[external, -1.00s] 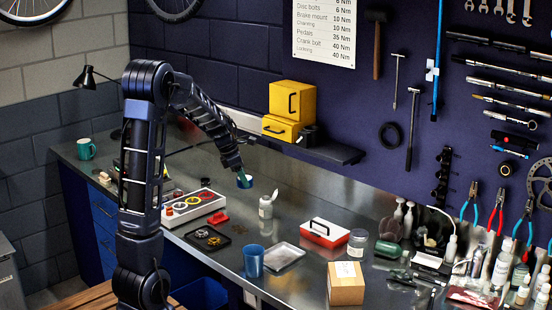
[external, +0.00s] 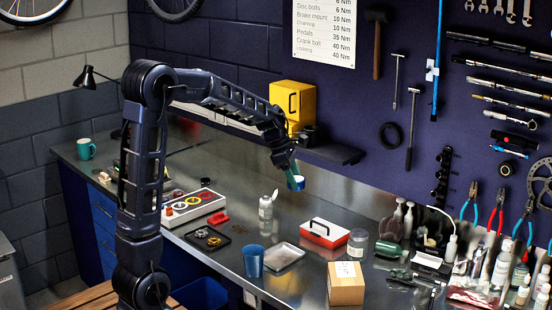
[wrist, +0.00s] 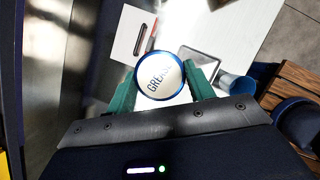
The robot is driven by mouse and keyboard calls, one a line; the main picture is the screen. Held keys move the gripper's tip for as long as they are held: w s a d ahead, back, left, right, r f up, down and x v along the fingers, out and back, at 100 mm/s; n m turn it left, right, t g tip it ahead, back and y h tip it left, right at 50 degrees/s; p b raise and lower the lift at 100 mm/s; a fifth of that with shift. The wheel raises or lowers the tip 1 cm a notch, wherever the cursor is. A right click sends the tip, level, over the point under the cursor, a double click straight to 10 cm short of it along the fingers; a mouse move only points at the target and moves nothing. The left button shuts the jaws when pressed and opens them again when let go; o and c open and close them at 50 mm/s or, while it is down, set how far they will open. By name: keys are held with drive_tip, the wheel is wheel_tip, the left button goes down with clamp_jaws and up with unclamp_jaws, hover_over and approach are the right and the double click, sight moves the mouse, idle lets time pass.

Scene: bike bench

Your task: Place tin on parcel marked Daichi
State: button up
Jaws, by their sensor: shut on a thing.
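My gripper (external: 290,176) is shut on a round tin (external: 296,184) with a blue rim and a white lid. It holds the tin in the air above the bench. In the wrist view the tin (wrist: 159,75) sits between the two green fingers of my gripper (wrist: 163,88), and its lid reads "GREASE", partly cut off. A cardboard parcel (external: 346,288) with a white label on top stands at the bench's front edge, right of and below the tin in the external view. The writing on the label is too small to read.
On the bench (external: 290,283) are a red and white box (external: 325,233), a silver tray (external: 284,255), a blue cup (external: 253,262), a white bottle (external: 265,210) and a glass jar (external: 357,243). A shelf (external: 335,153) juts from the wall behind. Bottles crowd the right end.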

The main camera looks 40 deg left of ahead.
drive_tip(key=s+d+r+m+g, duration=0.1)
drive_tip(key=s+d+r+m, duration=0.15)
drive_tip(key=d, duration=1.25)
drive_tip(key=r+m+g, duration=0.1)
drive_tip(key=r+m, duration=0.1)
drive_tip(key=m, duration=0.2)
hover_over(349, 275)
drive_tip(key=a, duration=0.2)
wheel_tip(349, 275, down, 20)
drive_tip(key=shift+d+r, duration=0.1)
drive_tip(key=shift+d, duration=0.05)
drive_tip(key=o, duration=1)
